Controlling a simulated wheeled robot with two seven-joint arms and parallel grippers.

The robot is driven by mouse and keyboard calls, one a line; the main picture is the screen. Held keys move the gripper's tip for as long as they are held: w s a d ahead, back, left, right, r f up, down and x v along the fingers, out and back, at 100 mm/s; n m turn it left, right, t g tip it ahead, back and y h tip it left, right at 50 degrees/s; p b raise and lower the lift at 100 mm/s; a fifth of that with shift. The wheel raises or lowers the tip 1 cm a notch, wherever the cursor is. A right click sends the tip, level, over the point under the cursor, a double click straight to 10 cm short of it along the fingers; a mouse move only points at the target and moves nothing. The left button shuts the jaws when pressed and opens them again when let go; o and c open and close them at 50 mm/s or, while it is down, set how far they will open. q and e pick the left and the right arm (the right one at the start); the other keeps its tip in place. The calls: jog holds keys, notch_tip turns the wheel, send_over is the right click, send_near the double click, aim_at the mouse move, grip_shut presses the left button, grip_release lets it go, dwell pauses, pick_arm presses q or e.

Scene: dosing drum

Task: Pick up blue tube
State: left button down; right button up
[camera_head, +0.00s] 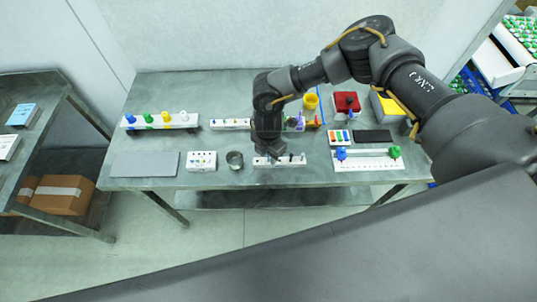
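My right arm comes in from the right, and my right gripper (270,152) points down over a small white rack (296,163) at the table's front middle. Its fingers are mostly hidden and too small to read, so I cannot tell whether they hold anything. Short dark pieces stand in that rack. A blue-topped piece (130,119) stands at the left end of a long white rack (187,125). Another blue piece (341,154) stands on a white marked plate (368,166) at the right. I cannot tell which is the blue tube. My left gripper is out of view.
The metal table (225,92) has free room at its back. A grey flat panel (145,164), a small white block (202,161) and a round metal cup (234,159) lie left of my gripper. A red box (346,104) and a black pad (373,136) are at the right.

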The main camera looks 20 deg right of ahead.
jog(key=shift+f, duration=0.5)
grip_shut()
jog(key=shift+r, duration=0.2)
